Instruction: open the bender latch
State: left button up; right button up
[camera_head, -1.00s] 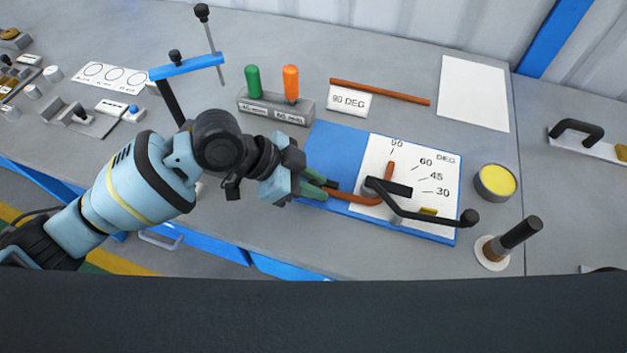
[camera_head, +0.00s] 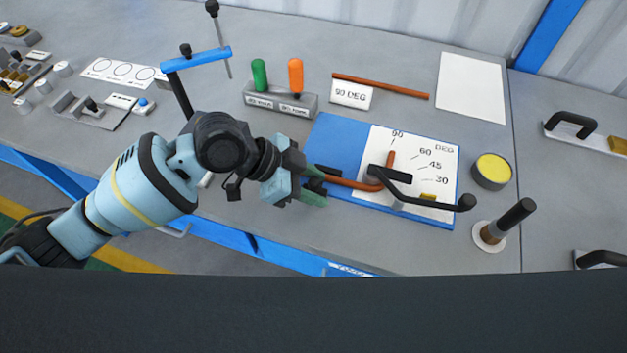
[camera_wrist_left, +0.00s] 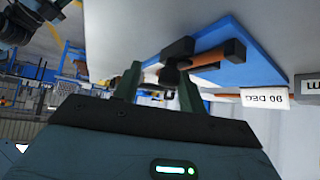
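The bender has a blue base plate (camera_head: 335,140) with a white degree dial (camera_head: 437,155). A copper tube (camera_head: 350,184) runs from its left side and turns up at the black block and long black handle (camera_head: 430,202). My left gripper (camera_head: 318,186) is at the tube's left end, its fingers spread apart. In the left wrist view, the fingers (camera_wrist_left: 158,88) stand either side of a small black block (camera_wrist_left: 178,48) at the tube's end, probably the latch. Contact cannot be told. In the head view the gripper largely hides this block. My right gripper is not seen.
A holder with green and orange handles (camera_head: 280,100) and a 90 DEG sign (camera_head: 351,94) stand behind the plate. A yellow-topped tin (camera_head: 492,171) and an upright black-handled post (camera_head: 505,225) stand at right. A loose copper rod (camera_head: 380,86) lies behind.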

pick_arm(q)
jog(key=shift+w, duration=0.15)
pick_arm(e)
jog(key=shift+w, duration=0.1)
pick_arm(q)
jog(key=shift+a+r, duration=0.1)
jog(key=shift+a, duration=0.1)
jog(key=v, duration=0.7)
jog(key=shift+r, duration=0.25)
jog(key=shift+a, duration=0.1)
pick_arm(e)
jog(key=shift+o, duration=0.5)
